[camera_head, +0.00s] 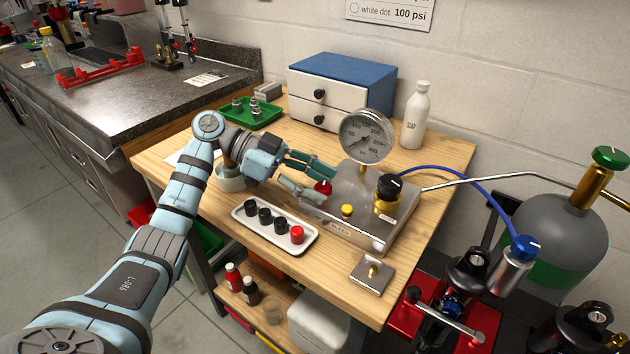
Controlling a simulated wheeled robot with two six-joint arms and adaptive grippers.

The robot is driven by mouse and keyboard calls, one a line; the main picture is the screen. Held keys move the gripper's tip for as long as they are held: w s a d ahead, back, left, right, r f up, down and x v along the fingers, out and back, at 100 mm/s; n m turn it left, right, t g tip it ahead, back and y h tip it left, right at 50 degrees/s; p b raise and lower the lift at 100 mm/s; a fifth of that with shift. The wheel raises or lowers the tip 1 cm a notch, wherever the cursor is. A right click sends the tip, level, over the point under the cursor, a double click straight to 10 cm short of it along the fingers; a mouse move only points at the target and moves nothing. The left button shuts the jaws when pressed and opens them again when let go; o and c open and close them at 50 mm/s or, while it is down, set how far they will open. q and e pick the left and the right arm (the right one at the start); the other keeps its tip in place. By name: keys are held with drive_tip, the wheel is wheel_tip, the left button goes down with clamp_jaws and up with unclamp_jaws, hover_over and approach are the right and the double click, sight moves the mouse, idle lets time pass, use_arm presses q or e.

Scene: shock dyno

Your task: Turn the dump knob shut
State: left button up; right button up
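A small red knob (323,187) stands at the left end of the grey metal block (375,235); it looks like the dump knob, but I cannot read a label on it. My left gripper (326,186) reaches in from the left, with its teal fingers on either side of the red knob. The fingers look spread, and I cannot tell whether either touches the knob. The block also bears a black knob on a brass stem (388,189), a yellow button (347,210) and a round dial gauge (365,137). My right gripper is not in view.
A white tray of black and red caps (262,240) lies just in front of my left gripper. A blue-topped drawer box (345,75) and a white bottle (415,115) stand behind. A blue hose (455,174) and a metal pipe run right towards a grey cylinder (565,230).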

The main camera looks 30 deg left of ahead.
sight(316, 184)
use_arm(q)
wheel_tip(316, 184, up, 10)
idle(0.4)
